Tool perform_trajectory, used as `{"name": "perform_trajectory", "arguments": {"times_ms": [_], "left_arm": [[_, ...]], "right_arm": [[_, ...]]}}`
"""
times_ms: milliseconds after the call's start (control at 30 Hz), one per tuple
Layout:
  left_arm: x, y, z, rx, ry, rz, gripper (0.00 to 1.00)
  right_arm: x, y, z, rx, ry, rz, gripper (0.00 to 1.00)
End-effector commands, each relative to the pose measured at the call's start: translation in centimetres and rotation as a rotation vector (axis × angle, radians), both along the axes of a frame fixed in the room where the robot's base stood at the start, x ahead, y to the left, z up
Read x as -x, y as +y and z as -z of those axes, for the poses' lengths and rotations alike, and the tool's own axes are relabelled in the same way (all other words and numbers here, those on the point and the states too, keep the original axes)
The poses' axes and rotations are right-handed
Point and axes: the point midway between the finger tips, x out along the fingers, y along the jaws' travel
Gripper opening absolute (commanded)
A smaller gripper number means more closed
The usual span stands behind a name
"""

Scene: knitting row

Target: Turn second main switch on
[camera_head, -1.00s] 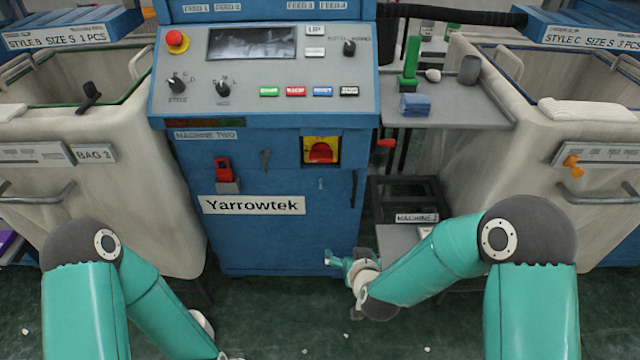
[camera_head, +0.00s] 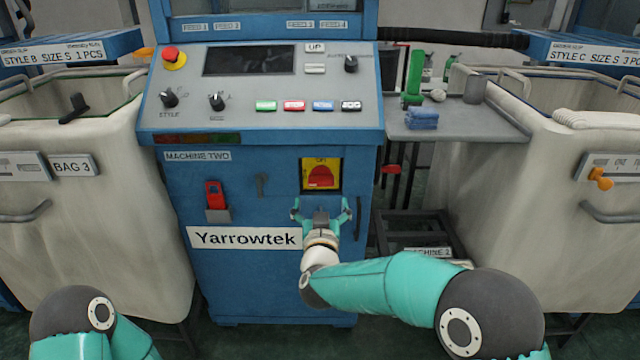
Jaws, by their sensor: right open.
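The main switch (camera_head: 321,177) is a red rotary knob on a yellow plate, set in the blue front of the machine labelled MACHINE TWO (camera_head: 197,156). My right gripper (camera_head: 321,205) is open, with its two teal fingers spread and pointing up, just below the switch in the picture. It appears empty; whether it touches the panel cannot be told. My left arm shows only at the lower left, and its gripper is out of view.
A control panel (camera_head: 390,133) with knobs, coloured buttons and a red stop button (camera_head: 174,57) juts out above. A red tool (camera_head: 214,195) hangs left of the switch. Cloth bins (camera_head: 80,235) flank the machine, and a grey side shelf (camera_head: 480,125) holds small items.

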Motion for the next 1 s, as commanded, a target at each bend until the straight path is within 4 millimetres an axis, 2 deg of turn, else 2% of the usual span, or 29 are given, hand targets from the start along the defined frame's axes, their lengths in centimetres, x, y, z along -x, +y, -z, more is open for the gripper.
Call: {"name": "perform_trajectory", "arguments": {"times_ms": [200,500,700,1000], "left_arm": [[0.0,0.0,0.3,0.000,0.000,0.000,0.00],[0.0,0.0,0.4,0.000,0.000,0.000,0.00],[0.0,0.0,0.4,0.000,0.000,0.000,0.00],[0.0,0.0,0.4,0.000,0.000,0.000,0.00]], "right_arm": [[-4.2,-0.1,0.2,-0.001,0.000,0.001,0.94],[-8.3,0.0,0.1,-0.001,0.001,0.001,0.94],[-9.5,0.0,0.1,0.000,0.001,-0.001,0.94],[-9.7,0.1,0.1,0.000,0.002,-0.002,0.94]]}}
